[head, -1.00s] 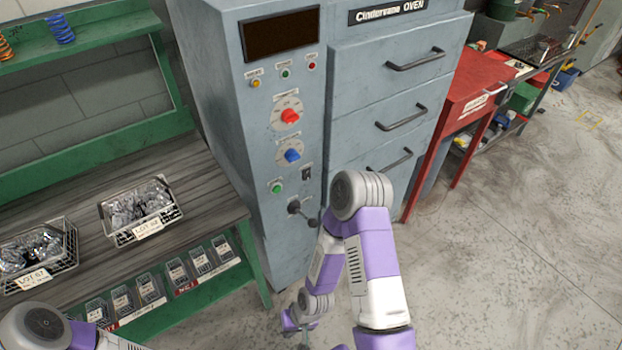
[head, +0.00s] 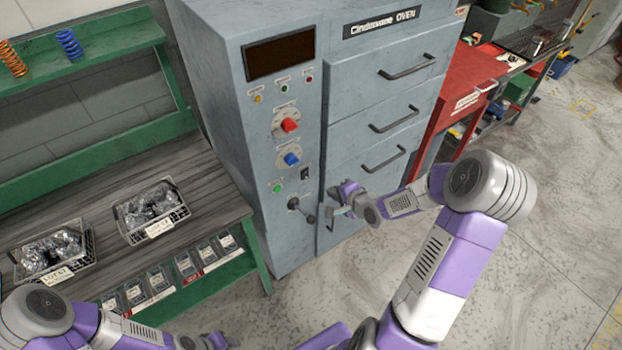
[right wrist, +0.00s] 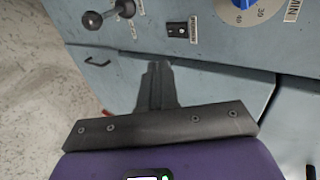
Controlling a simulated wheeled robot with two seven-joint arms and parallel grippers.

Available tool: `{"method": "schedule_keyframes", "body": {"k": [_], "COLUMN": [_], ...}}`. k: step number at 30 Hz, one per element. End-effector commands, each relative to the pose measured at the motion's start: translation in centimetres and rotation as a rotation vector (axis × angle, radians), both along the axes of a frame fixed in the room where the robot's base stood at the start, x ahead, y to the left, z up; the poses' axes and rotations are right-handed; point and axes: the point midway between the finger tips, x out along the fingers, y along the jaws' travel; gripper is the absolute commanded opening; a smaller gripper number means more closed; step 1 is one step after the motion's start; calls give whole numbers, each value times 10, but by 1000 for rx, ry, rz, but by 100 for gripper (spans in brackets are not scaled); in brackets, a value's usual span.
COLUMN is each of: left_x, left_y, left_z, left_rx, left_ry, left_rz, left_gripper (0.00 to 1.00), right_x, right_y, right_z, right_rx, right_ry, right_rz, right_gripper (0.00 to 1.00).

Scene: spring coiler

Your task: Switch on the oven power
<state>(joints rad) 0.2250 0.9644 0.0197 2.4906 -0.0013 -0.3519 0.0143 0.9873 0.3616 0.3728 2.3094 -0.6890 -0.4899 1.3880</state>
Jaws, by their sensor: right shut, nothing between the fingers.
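The grey oven (head: 365,70) stands in front of me with its control panel on the left side. A small black rocker switch (head: 305,173) sits low on the panel, right of a green button (head: 277,187). The rocker switch (right wrist: 177,31) also shows in the right wrist view, beside a small label; its position is too small to tell. My right gripper (head: 334,212) is near the lower panel, below and right of the switch. In the right wrist view its fingers (right wrist: 158,68) are shut and empty, pointing toward the switch but apart from it. My left gripper (head: 222,341) is barely visible at the bottom edge.
A lever with a ball end (head: 302,208) sticks out just below the switch, close to my right gripper. A red knob (head: 289,125) and a blue knob (head: 291,159) are above. Drawer handles (head: 384,160) project at right. A bench with wire baskets (head: 150,208) stands left.

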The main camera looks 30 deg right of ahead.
Motion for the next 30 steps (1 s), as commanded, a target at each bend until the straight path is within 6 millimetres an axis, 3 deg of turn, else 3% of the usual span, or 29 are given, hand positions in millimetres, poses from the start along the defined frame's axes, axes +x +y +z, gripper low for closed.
{"method": "schedule_keyframes", "body": {"k": [8, 21, 30], "left_x": [0, 0, 0], "left_y": [0, 0, 0], "left_z": [-6, -27, -29], "left_rx": [0, 0, 0], "left_ry": [0, 0, 0], "left_rz": [0, 0, 0], "left_gripper": [43, 43, 43], "right_x": [10, 82, 117], "right_y": [2, 9, 10], "right_z": [-9, -61, -63], "right_rx": [1, 1, -1], "right_ry": [0, 2, 1], "right_rz": [3, 4, 2], "right_gripper": [0, 0, 0]}}
